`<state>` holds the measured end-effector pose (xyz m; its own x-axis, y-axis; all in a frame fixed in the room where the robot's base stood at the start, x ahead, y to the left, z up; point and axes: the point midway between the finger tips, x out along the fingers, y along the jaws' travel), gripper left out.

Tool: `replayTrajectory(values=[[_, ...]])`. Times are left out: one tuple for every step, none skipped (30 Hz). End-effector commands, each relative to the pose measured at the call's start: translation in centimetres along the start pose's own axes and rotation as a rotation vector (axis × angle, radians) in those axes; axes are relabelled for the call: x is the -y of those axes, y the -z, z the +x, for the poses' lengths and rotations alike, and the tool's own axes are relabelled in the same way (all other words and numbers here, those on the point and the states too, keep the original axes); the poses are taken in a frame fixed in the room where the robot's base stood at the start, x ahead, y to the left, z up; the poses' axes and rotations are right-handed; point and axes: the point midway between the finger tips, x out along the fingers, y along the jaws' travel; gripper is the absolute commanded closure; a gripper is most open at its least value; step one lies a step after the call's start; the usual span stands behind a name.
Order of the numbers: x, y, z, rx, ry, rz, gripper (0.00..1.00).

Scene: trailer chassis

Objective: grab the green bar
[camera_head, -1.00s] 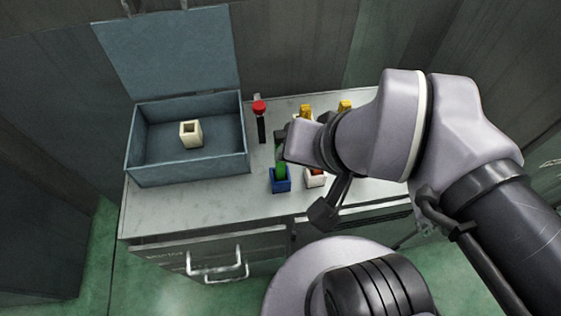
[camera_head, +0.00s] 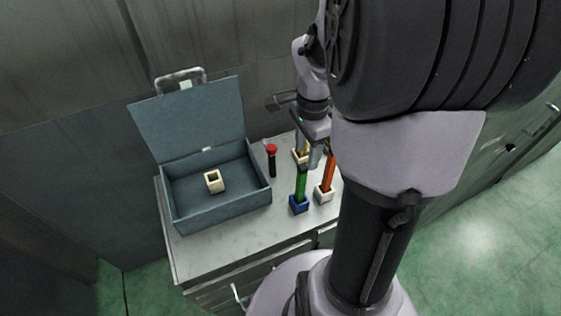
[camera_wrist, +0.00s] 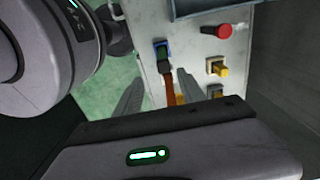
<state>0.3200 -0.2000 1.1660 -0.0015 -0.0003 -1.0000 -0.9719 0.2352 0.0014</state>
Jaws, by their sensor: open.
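The green bar (camera_head: 301,182) stands upright in a small blue holder (camera_head: 299,205) on the grey cabinet top, in the head view. In the wrist view the blue holder (camera_wrist: 160,46) is beyond my fingertips, with green showing in it. My gripper (camera_head: 316,150) is above and behind the green bar in the head view, partly hidden by my arm. In the wrist view my gripper (camera_wrist: 160,78) is open and empty, its two fingers spread. An orange-red bar (camera_wrist: 171,92) shows between the fingers but is not gripped.
The orange-red bar stands in a white holder (camera_head: 323,196) right of the green one. A yellow bar (camera_head: 307,147) stands behind. A red-topped black piece (camera_head: 272,158) is left of them. An open blue-grey box (camera_head: 218,213) at left holds a hollow cream block (camera_head: 214,181).

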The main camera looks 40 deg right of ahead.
Motion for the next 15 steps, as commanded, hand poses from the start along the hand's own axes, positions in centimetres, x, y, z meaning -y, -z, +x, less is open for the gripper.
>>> replayTrajectory(values=[[-0.1,-0.1,1.9,0.002,-0.004,0.000,0.53],[0.0,0.0,2.6,0.001,-0.003,0.000,0.53],[-0.1,-0.1,3.5,0.001,-0.003,0.000,0.53],[0.0,-0.1,4.0,0.001,-0.003,-0.001,0.53],[0.0,-0.1,4.4,0.001,-0.002,-0.001,0.53],[0.0,-0.1,4.8,0.001,0.000,-0.001,0.53],[0.0,-0.1,5.0,0.001,0.000,-0.001,0.53],[0.1,-0.1,5.3,0.001,0.000,-0.001,0.53],[0.2,-0.1,5.9,0.001,-0.001,-0.001,0.53],[0.3,-0.1,6.5,0.001,-0.002,-0.001,0.53],[0.4,-0.1,7.2,0.001,-0.002,-0.002,0.53],[0.6,-0.1,8.1,0.001,-0.003,-0.003,0.53],[0.8,-0.2,8.7,0.001,-0.001,-0.003,0.53],[0.8,-0.2,9.2,0.002,-0.002,-0.002,0.53],[0.7,-0.2,9.8,0.001,-0.001,-0.001,0.53]])
